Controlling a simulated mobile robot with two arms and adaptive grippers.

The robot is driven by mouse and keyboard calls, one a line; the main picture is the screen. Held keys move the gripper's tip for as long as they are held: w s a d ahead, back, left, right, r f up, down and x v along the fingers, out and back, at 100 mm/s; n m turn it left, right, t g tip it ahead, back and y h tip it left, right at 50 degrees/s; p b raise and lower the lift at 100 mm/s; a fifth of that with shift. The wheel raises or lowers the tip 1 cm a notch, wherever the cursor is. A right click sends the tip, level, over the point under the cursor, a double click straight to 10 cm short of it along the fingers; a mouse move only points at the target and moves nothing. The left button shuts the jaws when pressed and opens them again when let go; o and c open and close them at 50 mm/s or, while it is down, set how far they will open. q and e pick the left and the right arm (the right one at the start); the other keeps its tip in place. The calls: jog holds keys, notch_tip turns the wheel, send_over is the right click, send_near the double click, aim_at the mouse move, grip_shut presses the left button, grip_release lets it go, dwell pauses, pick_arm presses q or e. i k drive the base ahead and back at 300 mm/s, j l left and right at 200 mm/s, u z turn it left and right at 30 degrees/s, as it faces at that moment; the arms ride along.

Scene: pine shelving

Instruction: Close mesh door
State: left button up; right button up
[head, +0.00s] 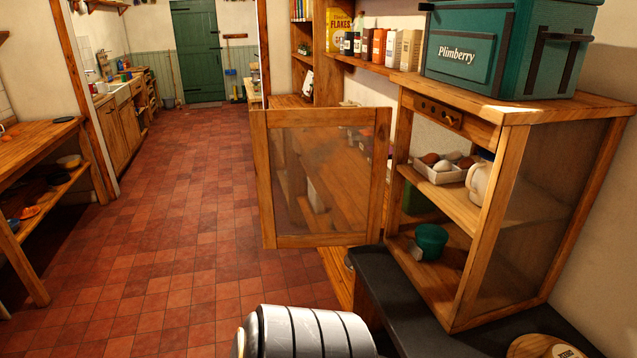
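The mesh door (321,115) is a wooden frame with a see-through panel. It stands wide open, swung out to the left of the small pine cabinet (513,160). Its right side is near the cabinet's front left post, and its left side reaches out over the tiled floor. The cabinet front is open. Inside, an egg tray (440,174) and a cream jug (480,182) sit on the upper shelf, and a green container (431,240) sits below. A grey ribbed part of my own body shows at the bottom. Neither gripper shows.
The cabinet stands on a dark counter (400,300). A green Plimberry box (505,50) sits on top of it. Packets and jars line the shelf (375,68) behind. A wooden table (35,150) is at the left. The red tiled floor (170,230) between is clear.

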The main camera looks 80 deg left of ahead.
aim_at(380, 117)
jog(key=k+j, duration=0.15)
jog(key=j, duration=0.25)
jog(key=k+j+z, duration=0.1)
jog(key=j, duration=0.35)
jog(key=k+j+z, duration=0.1)
jog(key=k+j, duration=0.15)
jog(key=j, duration=0.15)
jog(key=k+j, duration=0.2)
jog(key=j, duration=0.2)
jog(key=k+j+z, duration=0.1)
jog(key=j, duration=0.3)
jog(key=k+j, duration=0.3)
jog(key=j+z, duration=0.05)
jog(key=j, duration=0.05)
